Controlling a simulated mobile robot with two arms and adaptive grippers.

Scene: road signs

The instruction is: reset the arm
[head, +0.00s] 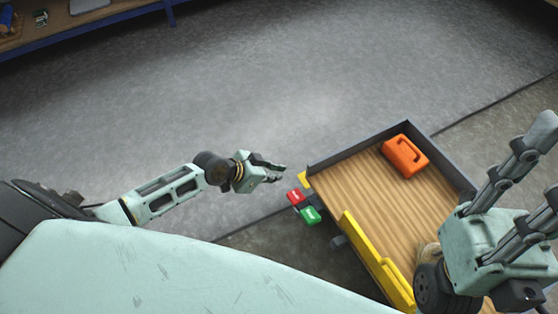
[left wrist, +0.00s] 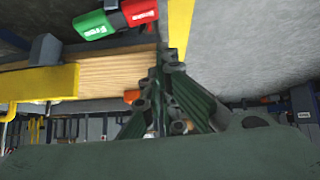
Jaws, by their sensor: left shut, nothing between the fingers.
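My left gripper (head: 279,173) is shut and empty, reaching in from the left just short of the cart's near-left corner. Its fingers (left wrist: 165,75) meet in the left wrist view with nothing between them. My right gripper (head: 546,165) is large at the right edge, above the cart's right side. Its two long fingers stand apart, with one tip cut off by the frame.
The wood-floored cart (head: 385,205) has dark raised walls and a yellow bar (head: 372,258) on its near side. An orange case (head: 405,156) lies in its far corner. A bench (head: 85,25) stands at the upper left. The grey floor (head: 240,90) between is clear.

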